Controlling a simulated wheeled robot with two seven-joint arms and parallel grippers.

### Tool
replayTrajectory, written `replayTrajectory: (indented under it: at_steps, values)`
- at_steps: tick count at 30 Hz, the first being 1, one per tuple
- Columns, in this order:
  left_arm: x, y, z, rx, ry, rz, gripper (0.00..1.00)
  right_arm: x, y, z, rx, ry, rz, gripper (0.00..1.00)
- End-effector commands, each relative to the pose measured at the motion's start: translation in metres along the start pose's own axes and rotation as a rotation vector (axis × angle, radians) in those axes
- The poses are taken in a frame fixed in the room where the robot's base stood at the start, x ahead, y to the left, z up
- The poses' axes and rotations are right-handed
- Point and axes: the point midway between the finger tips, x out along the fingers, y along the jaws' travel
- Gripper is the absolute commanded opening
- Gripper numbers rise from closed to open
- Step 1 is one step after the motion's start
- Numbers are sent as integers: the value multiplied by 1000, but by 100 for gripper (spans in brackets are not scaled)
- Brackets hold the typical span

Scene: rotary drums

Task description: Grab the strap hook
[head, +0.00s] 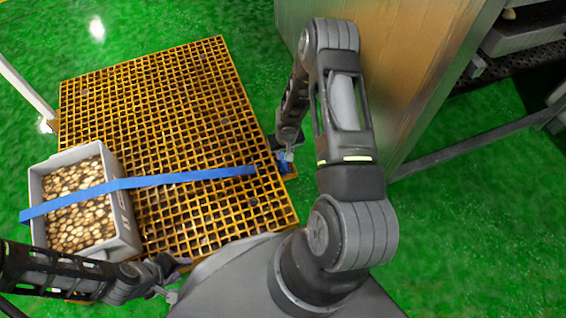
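A blue strap (165,180) runs across a grey crate and over the yellow grating, ending near the grating's right edge. A small blue piece (283,167) shows at that edge, just under my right gripper (287,156); I cannot tell whether it is the strap hook. The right gripper points down at it, and its fingertips are too small and covered to show whether they are open or touching it. My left gripper (178,277) is at the grating's near edge, right of the crate, with its fingers apart and empty.
The grey crate (130,228) is full of small brown pieces and stands on the left of the yellow grating platform (165,90). A large metallic panel (405,60) stands to the right of my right arm. A pale post (25,92) is at the left. Green floor surrounds the platform.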

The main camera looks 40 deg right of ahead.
Motion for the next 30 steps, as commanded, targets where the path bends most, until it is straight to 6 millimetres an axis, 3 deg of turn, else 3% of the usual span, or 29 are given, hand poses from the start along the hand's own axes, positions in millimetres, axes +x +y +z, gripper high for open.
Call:
replayTrajectory:
  at_steps: [11, 22, 30]
  values:
    - [7, -2, -1, -1, 4, 0, 36, 25, -2, 0, 1, -1, -3, 27]
    - [7, -2, -1, -1, 5, 0, 36, 30, -1, 0, 0, -1, -3, 27]
    - [20, -7, -3, -2, 11, -1, 36, 68, -1, 1, 0, -2, -4, 27]
